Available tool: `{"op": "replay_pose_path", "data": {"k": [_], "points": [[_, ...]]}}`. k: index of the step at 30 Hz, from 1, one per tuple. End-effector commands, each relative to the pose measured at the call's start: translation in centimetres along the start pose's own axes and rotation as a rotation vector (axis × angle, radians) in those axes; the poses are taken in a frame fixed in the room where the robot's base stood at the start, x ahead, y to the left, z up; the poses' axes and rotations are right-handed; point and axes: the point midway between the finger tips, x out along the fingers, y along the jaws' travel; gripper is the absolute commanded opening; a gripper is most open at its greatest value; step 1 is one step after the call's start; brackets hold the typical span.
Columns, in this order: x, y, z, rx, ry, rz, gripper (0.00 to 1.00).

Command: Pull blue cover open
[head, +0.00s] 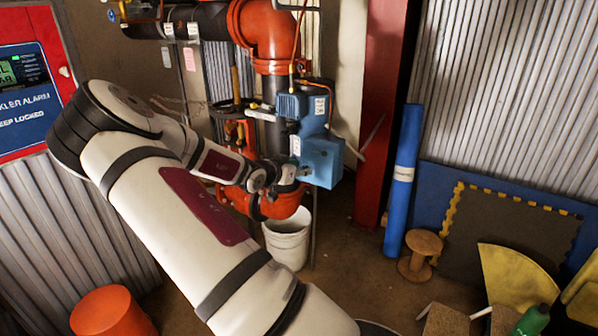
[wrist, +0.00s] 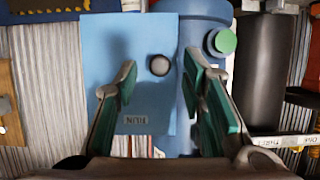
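The blue cover (wrist: 100,55) is a flat light-blue panel with a dark round knob (wrist: 159,65) on its right part and a small label low down. In the head view the blue box (head: 322,160) hangs on the riser pipe, and I cannot tell its cover's edge there. My gripper (wrist: 160,85) is open in the wrist view, with green-lined fingers on either side of the knob's line, apart from it. In the head view my gripper (head: 285,180) is at the lower left of the blue box, partly hidden by my wrist.
Orange pipes (head: 272,35) run above the box. A white bucket (head: 287,240) stands below. A red column (head: 382,110) and a blue roll (head: 403,180) are to the right. A green round cap (wrist: 225,41) sits right of the cover.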

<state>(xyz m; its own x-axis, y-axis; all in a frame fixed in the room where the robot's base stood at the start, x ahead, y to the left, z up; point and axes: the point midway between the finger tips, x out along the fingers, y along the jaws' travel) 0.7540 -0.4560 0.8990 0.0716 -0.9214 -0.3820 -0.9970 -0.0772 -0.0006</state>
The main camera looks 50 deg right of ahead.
Motion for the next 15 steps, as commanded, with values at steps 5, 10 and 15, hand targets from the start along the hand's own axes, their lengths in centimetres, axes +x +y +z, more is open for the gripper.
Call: {"op": "replay_pose_path", "data": {"k": [5,10,15], "points": [[0.63,-0.05,0.02,-0.001,-0.001,-0.001,0.37],[0.63,-0.05,0.02,-0.001,-0.001,-0.001,0.37],[0.62,-0.05,0.02,-0.001,-0.001,-0.001,0.10]]}}
